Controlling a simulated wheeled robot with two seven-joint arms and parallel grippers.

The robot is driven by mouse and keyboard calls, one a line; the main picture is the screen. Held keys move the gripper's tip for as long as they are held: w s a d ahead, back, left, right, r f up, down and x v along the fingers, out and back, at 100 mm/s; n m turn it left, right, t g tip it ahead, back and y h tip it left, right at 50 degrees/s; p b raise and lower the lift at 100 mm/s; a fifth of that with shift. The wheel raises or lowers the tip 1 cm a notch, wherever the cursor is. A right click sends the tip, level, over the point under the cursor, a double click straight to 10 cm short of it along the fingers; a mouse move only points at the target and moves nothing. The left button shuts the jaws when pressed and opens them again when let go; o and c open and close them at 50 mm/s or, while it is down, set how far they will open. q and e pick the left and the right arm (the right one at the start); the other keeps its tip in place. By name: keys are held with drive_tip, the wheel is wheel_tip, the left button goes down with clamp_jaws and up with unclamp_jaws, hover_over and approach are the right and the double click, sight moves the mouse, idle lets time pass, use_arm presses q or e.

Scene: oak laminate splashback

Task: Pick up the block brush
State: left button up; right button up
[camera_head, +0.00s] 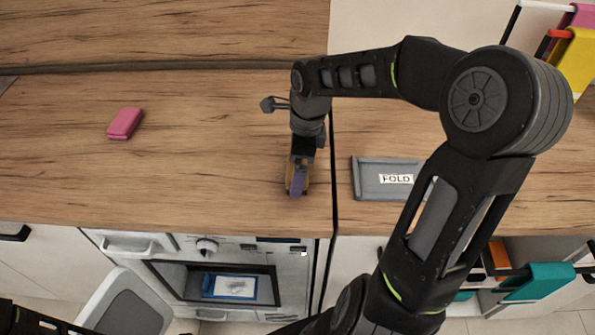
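What looks like the block brush (297,183), a small thing with a purple middle and tan-brown sides, is on the wooden counter near its front edge, left of the dark seam. My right gripper (301,163) points down directly over it and hides its far part. The fingers are too small and dark to show whether they are open or closed on it. My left gripper is out of view; only a bit of my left arm shows at the bottom left corner.
A pink block (125,123) lies on the counter at the left. A grey tray (369,163) labelled "FOLD" is right of the seam. An oven (213,250) with a blue-and-white item inside is below. Colourful items (577,58) stand top right. The counter's middle left is clear.

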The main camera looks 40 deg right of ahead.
drive_tip(key=shift+c, duration=0.2)
drive_tip(key=c, duration=1.3)
wheel_tip(320, 180, up, 10)
drive_tip(key=shift+r+b, duration=0.1)
drive_tip(key=shift+b, duration=0.4)
drive_tip(key=shift+s, duration=0.1)
